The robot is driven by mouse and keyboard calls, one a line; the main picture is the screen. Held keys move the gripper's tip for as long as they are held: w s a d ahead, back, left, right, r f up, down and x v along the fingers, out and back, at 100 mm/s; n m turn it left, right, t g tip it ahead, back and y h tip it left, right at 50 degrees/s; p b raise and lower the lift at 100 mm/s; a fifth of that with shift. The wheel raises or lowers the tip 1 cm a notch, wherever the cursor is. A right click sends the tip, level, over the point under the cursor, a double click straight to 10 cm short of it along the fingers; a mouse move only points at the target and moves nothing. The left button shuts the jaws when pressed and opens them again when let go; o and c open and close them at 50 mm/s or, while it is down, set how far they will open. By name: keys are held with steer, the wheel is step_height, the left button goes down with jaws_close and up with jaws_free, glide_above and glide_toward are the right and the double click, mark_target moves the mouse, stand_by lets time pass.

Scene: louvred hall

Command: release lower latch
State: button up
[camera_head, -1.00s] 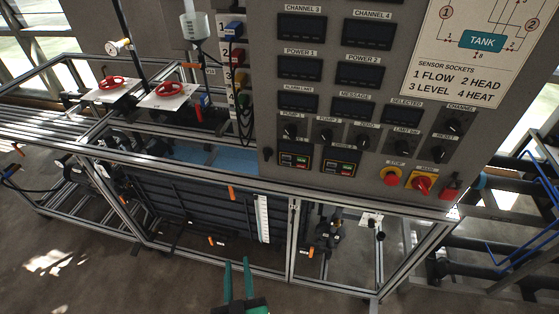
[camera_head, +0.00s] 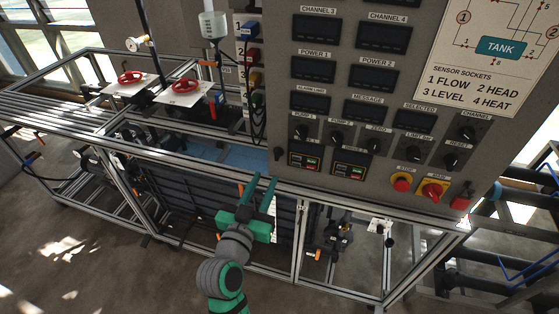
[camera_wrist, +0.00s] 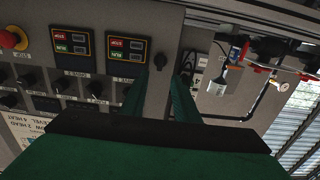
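The dark panel (camera_head: 172,195) stands low in the bench frame, behind and below my gripper in the head view. A small orange piece, possibly the lower latch, barely shows at the left edge of my gripper; I cannot tell for sure. The upper orange piece on the panel is hidden behind my gripper and arm. My gripper (camera_head: 263,177) is raised in front of the frame, its two green fingers apart and empty. In the wrist view my gripper (camera_wrist: 174,62) points towards the control cabinet's edge, with no latch in sight.
The grey control cabinet (camera_head: 400,150) overhangs on the right, with knobs and a red stop button (camera_head: 402,181). The metal frame rail (camera_head: 345,196) runs just below it. Red valve wheels (camera_head: 186,85) stand at the back left. Floor in front is clear.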

mark_target(276, 156)
steer(key=x, duration=0.9)
